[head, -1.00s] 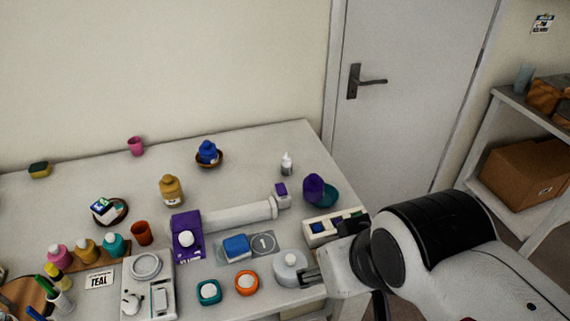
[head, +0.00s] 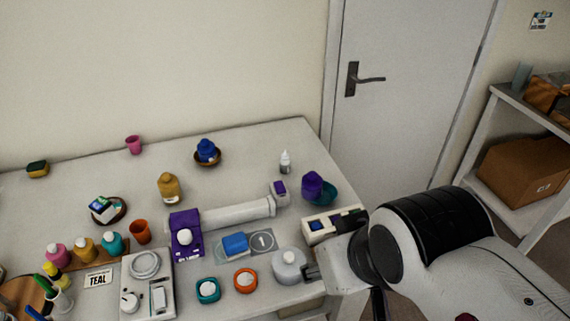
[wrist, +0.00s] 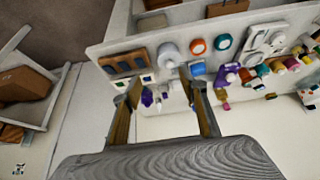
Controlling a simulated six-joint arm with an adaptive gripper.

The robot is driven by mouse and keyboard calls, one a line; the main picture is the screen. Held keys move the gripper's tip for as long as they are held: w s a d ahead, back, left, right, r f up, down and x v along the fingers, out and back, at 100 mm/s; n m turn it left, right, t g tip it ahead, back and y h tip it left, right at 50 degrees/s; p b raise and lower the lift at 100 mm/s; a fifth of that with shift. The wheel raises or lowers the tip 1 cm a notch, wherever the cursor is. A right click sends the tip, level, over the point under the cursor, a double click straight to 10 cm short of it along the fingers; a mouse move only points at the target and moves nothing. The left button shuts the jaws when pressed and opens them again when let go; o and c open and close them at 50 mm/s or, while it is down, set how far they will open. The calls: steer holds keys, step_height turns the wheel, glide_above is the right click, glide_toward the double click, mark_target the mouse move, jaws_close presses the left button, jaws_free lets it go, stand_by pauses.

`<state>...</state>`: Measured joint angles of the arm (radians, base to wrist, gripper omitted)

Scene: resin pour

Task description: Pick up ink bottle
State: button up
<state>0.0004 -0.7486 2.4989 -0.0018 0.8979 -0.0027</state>
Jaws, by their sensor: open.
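Several bottles could be the ink bottle, and I cannot tell which one is meant. Pink (head: 57,254), yellow (head: 86,249) and teal (head: 113,244) bottles stand at the left. A mustard bottle (head: 169,188) stands mid-table. A blue bottle (head: 207,149) sits in a brown bowl, and a purple bottle (head: 312,185) is at a teal bowl (head: 326,194).
A purple stand with a white tube (head: 238,214), a blue block (head: 235,246), teal (head: 207,290) and orange (head: 245,281) jars and a scale (head: 146,296) crowd the front. A compartment box (head: 326,228) lies near my arm. The table's back is mostly free.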

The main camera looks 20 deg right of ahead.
steer(key=w+d+r+n+t+h, duration=0.1)
steer(key=w+d+r+n+t, duration=0.2)
steer(key=w, duration=0.5)
steer(key=w+d+r+n+h, duration=0.25)
steer(key=w+d+r, duration=0.2)
steer(key=w, duration=0.35)
steer(key=w+d+r+n+t, duration=0.2)
steer(key=w+d+r+n, duration=0.15)
steer(key=w, duration=0.35)
steer(key=w+d+n+t+y, duration=0.2)
steer(key=w+d+n+t, duration=0.15)
steer(key=w+n, duration=1.2)
steer(key=w+f+n+y, duration=0.3)
steer(key=w+f+n, duration=0.15)
steer(key=w, duration=0.45)
steer(key=n+g+y, duration=0.6)
steer(key=n+y, duration=0.3)
steer(key=n, duration=0.9)
glide_toward(285, 160)
steer(key=w+f, duration=0.1)
steer(key=f, duration=0.1)
steer(key=w+f, duration=0.1)
steer(key=w, duration=0.1)
steer(key=shift+w+a+f, duration=0.15)
steer(key=shift+f, duration=0.25)
steer(key=shift+s+f+g+y, duration=0.25)
steer(key=shift+s+f+y, duration=0.1)
steer(key=shift+s+f, duration=0.1)
